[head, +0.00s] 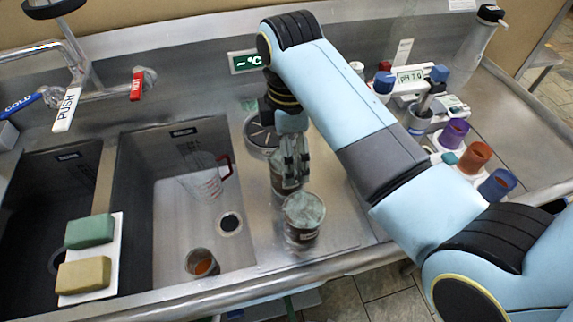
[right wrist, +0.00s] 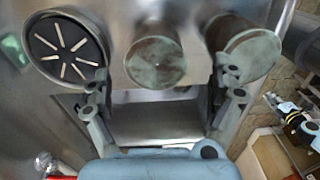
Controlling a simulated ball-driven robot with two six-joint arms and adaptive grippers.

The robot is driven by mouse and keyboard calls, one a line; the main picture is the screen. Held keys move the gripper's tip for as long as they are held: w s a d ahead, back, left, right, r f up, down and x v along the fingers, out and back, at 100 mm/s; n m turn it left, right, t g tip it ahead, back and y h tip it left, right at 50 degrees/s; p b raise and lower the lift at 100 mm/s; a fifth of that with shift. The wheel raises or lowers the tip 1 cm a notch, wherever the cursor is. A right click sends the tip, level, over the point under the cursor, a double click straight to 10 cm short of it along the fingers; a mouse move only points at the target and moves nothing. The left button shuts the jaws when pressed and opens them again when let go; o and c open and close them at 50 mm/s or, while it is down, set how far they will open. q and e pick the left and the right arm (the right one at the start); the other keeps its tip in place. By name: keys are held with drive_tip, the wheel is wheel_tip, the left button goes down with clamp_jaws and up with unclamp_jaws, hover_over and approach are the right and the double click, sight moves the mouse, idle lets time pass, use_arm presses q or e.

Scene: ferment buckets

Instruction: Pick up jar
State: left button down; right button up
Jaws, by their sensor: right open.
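Two jars with mottled green lids stand on the steel counter right of the sink. The nearer jar (head: 303,218) shows fully in the head view. The farther jar (head: 281,186) is partly hidden behind my right gripper (head: 291,158), which points down over it. In the right wrist view, one green lid (right wrist: 155,62) lies ahead between the fingers of my right gripper (right wrist: 160,98). A second lid (right wrist: 246,50) is at the right, partly behind the right finger. The fingers are spread and empty. I cannot tell how high they are above the lids. My left gripper is not in view.
The sink (head: 165,240) at left holds a measuring jug (head: 205,180) and a small glass (head: 201,263). Sponges (head: 88,231) rest on the divider. A pH meter (head: 411,78) and coloured cups (head: 474,156) stand right.

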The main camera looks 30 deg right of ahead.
drive_tip(key=f, duration=0.3)
drive_tip(key=f+p, duration=0.1)
drive_tip(key=f, duration=0.1)
drive_tip(key=shift+w, duration=0.3)
drive_tip(key=shift+f, duration=0.1)
drive_tip(key=c, duration=0.4)
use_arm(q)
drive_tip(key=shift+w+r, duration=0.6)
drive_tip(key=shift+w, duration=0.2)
use_arm(e)
drive_tip(key=c, duration=0.9)
drive_tip(key=shift+c, duration=0.2)
